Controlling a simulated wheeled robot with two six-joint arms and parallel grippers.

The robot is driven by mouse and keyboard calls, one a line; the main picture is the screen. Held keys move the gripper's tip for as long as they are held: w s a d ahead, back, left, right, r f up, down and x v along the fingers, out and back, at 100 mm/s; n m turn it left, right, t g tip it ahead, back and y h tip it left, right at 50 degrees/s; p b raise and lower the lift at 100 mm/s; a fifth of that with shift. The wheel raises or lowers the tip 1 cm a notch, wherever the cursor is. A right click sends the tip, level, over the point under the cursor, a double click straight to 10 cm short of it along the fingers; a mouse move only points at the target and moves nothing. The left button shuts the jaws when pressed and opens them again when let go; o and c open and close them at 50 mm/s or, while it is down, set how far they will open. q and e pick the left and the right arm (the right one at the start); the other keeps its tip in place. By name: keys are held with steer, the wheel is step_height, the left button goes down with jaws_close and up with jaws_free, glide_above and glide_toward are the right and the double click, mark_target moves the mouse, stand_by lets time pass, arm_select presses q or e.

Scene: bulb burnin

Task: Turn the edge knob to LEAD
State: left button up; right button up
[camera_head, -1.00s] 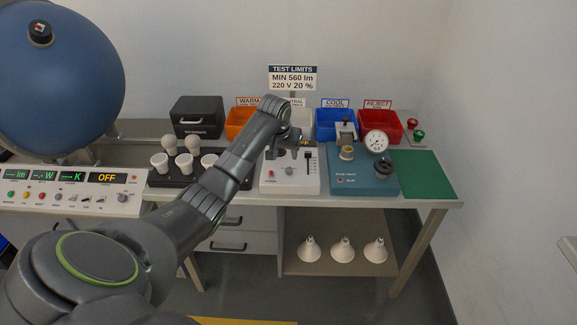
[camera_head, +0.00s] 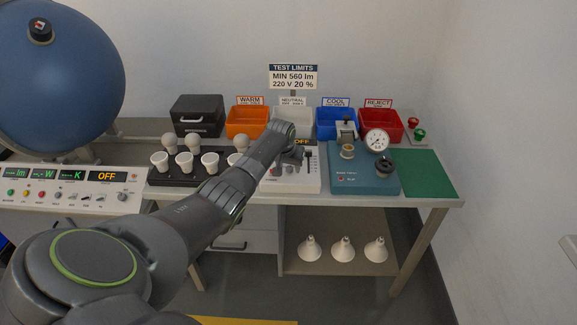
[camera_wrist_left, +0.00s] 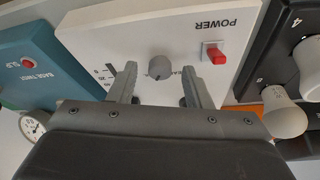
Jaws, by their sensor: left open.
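The white power box (camera_head: 308,184) stands on the bench between the bulb rack and the blue torque tester. In the left wrist view its white panel (camera_wrist_left: 125,37) fills the middle, seen upside down. The small round grey knob (camera_wrist_left: 160,67) sits on that panel, with partly hidden lettering beside it. My left gripper (camera_wrist_left: 160,82) is open, with one finger on each side of the knob and visible gaps between. In the head view my left gripper (camera_head: 290,157) is over the box and hides much of its top. The knob's pointer setting cannot be read.
A red power switch (camera_wrist_left: 215,54) is on the same panel. The black bulb rack (camera_head: 180,180) is to the left, the blue tester (camera_head: 365,182) to the right. Coloured bins, including the orange one (camera_head: 245,122), stand behind. The green mat (camera_head: 425,175) is clear.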

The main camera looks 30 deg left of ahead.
arm_select(q)
jaws_close()
stand_by(0.3)
